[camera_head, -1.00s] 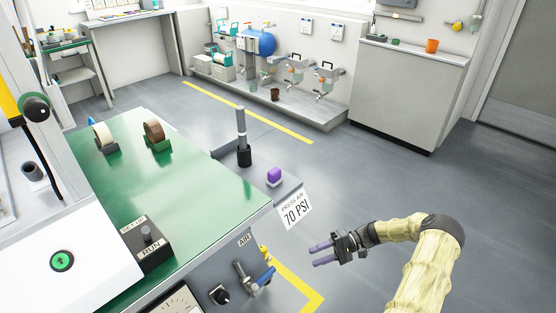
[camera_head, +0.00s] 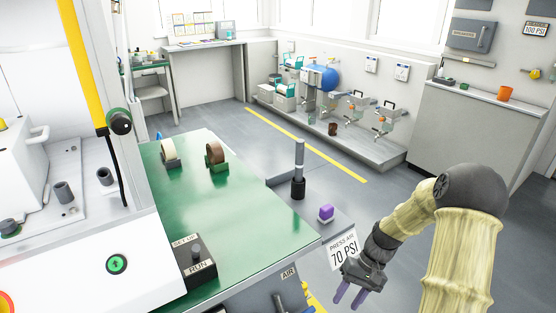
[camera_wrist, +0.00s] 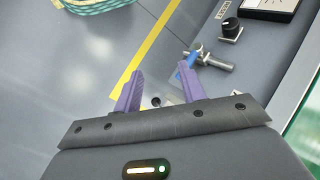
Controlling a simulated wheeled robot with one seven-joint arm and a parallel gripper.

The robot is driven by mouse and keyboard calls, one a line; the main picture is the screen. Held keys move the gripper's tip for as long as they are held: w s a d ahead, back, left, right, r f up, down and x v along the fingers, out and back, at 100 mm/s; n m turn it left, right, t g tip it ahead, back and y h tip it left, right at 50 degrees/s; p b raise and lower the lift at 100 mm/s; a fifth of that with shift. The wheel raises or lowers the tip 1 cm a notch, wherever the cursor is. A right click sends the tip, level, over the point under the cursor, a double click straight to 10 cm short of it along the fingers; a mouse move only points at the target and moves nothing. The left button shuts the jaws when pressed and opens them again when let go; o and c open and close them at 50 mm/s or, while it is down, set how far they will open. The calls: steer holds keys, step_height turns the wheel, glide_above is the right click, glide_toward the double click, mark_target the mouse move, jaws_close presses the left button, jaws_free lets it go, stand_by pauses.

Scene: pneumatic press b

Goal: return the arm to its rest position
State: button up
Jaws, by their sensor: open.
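My gripper (camera_head: 350,294) hangs at the lower right in the head view, in front of the press bench and beside the "70 PSI" sign (camera_head: 343,252). Its purple fingers point down. In the wrist view, the gripper (camera_wrist: 160,90) has its two fingers spread apart with nothing held between them. My arm, in a cream sleeve, is bent with its dark elbow raised. Beyond the fingers in the wrist view is a metal valve with a blue handle (camera_wrist: 187,64), apart from them.
The green bench top (camera_head: 225,215) is left of the arm. A grey cabinet (camera_head: 465,140) stands behind the arm. Open floor (camera_head: 390,187) lies between.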

steer(key=s+a+r+t+h, duration=0.2)
steer(key=s+r+t+h, duration=0.1)
steer(key=s+r, duration=0.3)
steer(key=s+a+r+t+h, duration=0.2)
steer(key=s+r+t, duration=0.15)
steer(key=r, duration=0.45)
step_height(320, 180, up, 27)
steer(key=p, duration=2.7)
steer(key=shift+d+n+p, duration=0.25)
steer(key=shift+n+p, duration=0.1)
steer(key=shift+n, duration=0.05)
steer(key=shift+a, duration=0.1)
